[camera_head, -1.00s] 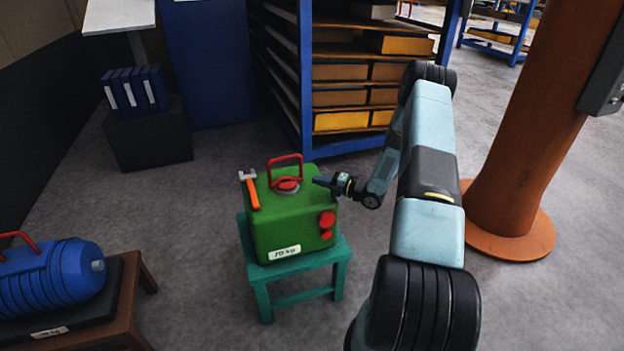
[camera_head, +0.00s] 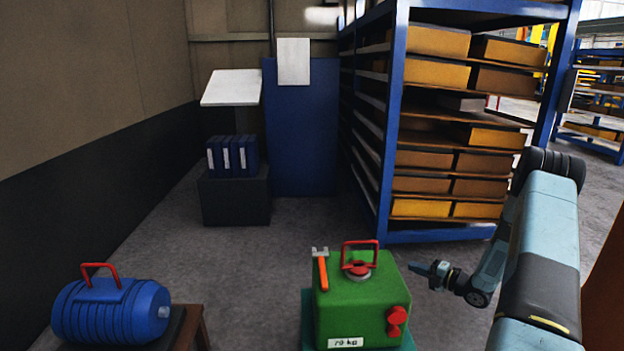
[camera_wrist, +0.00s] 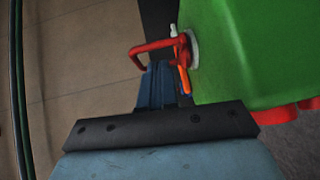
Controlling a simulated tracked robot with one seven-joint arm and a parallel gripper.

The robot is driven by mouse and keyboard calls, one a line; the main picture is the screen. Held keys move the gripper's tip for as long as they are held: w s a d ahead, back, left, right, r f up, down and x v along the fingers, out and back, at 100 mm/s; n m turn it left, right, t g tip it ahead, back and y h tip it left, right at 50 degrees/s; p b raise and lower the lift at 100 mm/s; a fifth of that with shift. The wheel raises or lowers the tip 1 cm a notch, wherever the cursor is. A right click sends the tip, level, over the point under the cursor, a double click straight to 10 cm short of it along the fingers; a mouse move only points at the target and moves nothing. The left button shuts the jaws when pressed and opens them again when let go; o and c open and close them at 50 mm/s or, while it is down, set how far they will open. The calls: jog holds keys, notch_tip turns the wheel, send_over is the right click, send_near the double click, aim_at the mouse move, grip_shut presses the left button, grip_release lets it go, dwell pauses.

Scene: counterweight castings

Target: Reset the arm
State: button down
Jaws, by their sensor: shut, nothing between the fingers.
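My gripper (camera_head: 428,269) is shut and empty at the end of my arm. In the head view it is just right of the green counterweight casting (camera_head: 345,305), near its top, with a small gap showing between them. The casting has a red handle (camera_head: 361,252), red knobs on its right side and a label that reads like 70 kg or 79 kg. An orange-handled hammer (camera_head: 322,271) lies on its top left. In the wrist view the green casting (camera_wrist: 240,50) fills the upper right, and the red handle (camera_wrist: 157,50) shows beyond my gripper.
The casting sits on a teal stool (camera_head: 307,318). A blue ribbed casting (camera_head: 110,308) rests on a brown table (camera_head: 190,330) at lower left. A blue shelf rack (camera_head: 388,150) with boxes stands behind. Grey floor (camera_head: 250,265) between is clear.

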jog(key=w+r+m+h, duration=0.3)
jog(key=r+h, duration=0.1)
jog(key=r, duration=0.5)
jog(key=w+r+m+h, duration=0.2)
jog(key=r+m+h, duration=0.1)
jog(key=r, duration=0.6)
jog(key=s+a+r+m+h, duration=0.1)
jog(key=s+r+m+h, duration=0.25)
jog(key=r, duration=0.45)
jog(key=s+a+r+m+h, duration=0.25)
jog(key=s+r+m, duration=0.2)
jog(key=r, duration=0.45)
jog(key=s+a+r+m+g+h, duration=0.1)
jog(key=s+a+r+m+g, duration=0.2)
jog(key=s, duration=0.5)
jog(key=s+a+r+m+h, duration=0.1)
jog(key=s+a+r+m, duration=0.1)
jog(key=s+r+m, duration=0.45)
jog(key=s+a+f+m+g+y, duration=0.1)
jog(key=s+a, duration=0.3)
jog(key=s, duration=0.7)
jog(key=s+a+f+m+g+y, duration=0.1)
jog(key=s+a, duration=0.3)
jog(key=s, duration=0.7)
jog(key=shift+s+m+g+y, duration=0.4)
jog(key=shift+m+g+y, duration=0.2)
jog(key=shift+m, duration=0.05)
jog(key=shift+a, duration=0.1)
